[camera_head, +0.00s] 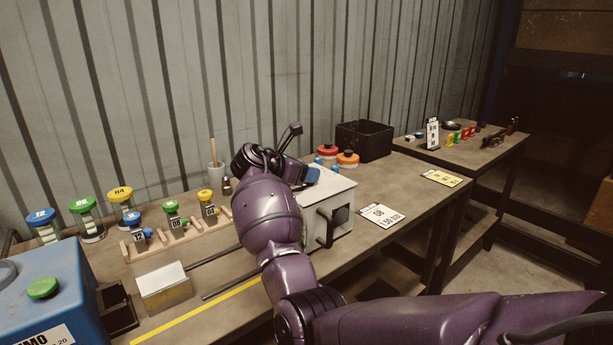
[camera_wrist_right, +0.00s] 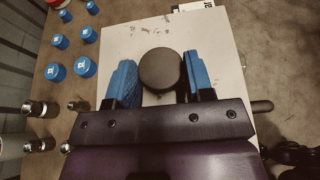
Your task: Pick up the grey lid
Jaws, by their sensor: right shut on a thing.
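A round dark grey lid (camera_wrist_right: 162,70) shows in the right wrist view over the pale top of a box-shaped machine (camera_wrist_right: 215,40). My right gripper (camera_wrist_right: 161,78) has its blue fingers on both sides of the lid and is shut on it. In the head view my right gripper (camera_head: 308,177) is low over the top of the white machine (camera_head: 338,193), and the lid is hidden there. I cannot tell whether the lid touches the machine top. My left gripper is not in view.
Red and orange capped jars (camera_head: 347,159) and a black bin (camera_head: 364,141) stand behind the machine. A wooden rack (camera_head: 185,240) with coloured-lid jars is left. A blue machine (camera_head: 52,296) fills the lower left. A paper card (camera_head: 380,215) lies right of the white machine.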

